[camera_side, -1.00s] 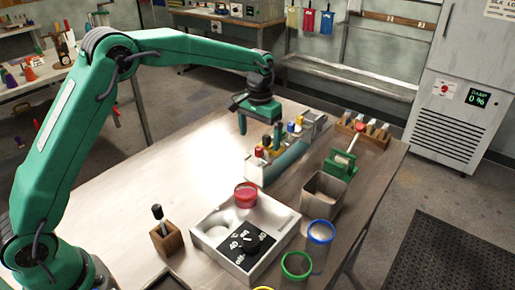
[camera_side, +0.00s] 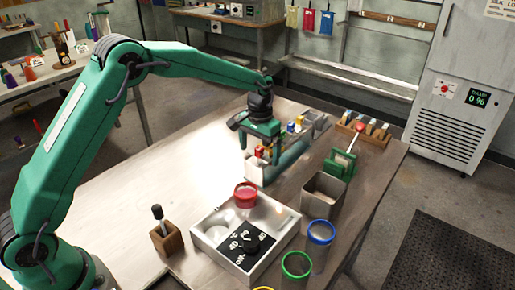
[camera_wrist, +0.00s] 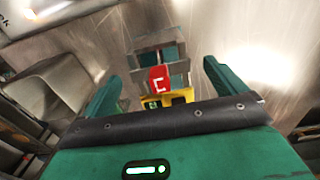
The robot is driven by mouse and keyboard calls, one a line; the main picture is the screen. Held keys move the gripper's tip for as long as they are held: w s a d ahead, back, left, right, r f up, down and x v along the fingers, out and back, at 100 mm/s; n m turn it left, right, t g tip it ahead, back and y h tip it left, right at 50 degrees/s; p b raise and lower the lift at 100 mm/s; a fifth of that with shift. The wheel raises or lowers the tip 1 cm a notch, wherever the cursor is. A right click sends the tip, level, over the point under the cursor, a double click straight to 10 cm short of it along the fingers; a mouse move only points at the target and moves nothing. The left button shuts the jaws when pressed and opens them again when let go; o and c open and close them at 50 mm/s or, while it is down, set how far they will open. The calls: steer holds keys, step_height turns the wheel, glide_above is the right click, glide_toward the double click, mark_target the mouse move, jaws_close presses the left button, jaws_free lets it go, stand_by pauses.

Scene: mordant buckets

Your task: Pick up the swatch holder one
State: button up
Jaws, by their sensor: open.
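My gripper (camera_side: 262,145) is open above the near end of a row of small coloured pieces at the middle of the bench. In the wrist view my gripper (camera_wrist: 160,75) has a finger on each side of a grey and teal piece (camera_wrist: 158,50). That piece carries a red tag (camera_wrist: 159,79) with a white mark, and a yellow part (camera_wrist: 181,96) shows just below the tag. Nothing is clearly gripped. My gripper hides much of this row in the side view. I cannot tell which piece is swatch holder one.
A teal roll (camera_side: 292,159) lies close right of my gripper. A grey bin (camera_side: 322,200), a green-framed device (camera_side: 340,165) and a wooden rack (camera_side: 371,133) stand right. A white dial box (camera_side: 212,236) and red-rimmed cup (camera_side: 245,196) stand in front.

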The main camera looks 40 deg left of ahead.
steer(key=c, duration=1.1)
steer(key=shift+o, duration=0.2)
steer(key=shift+r, duration=0.2)
step_height(320, 180, up, 10)
steer(key=shift+f, duration=0.15)
stand_by(0.3)
steer(key=s+d, duration=0.3)
steer(key=s, duration=0.3)
steer(key=s+d+r, duration=0.1)
steer(key=s+d, duration=0.2)
steer(key=s, duration=0.4)
steer(key=shift+r, duration=0.3)
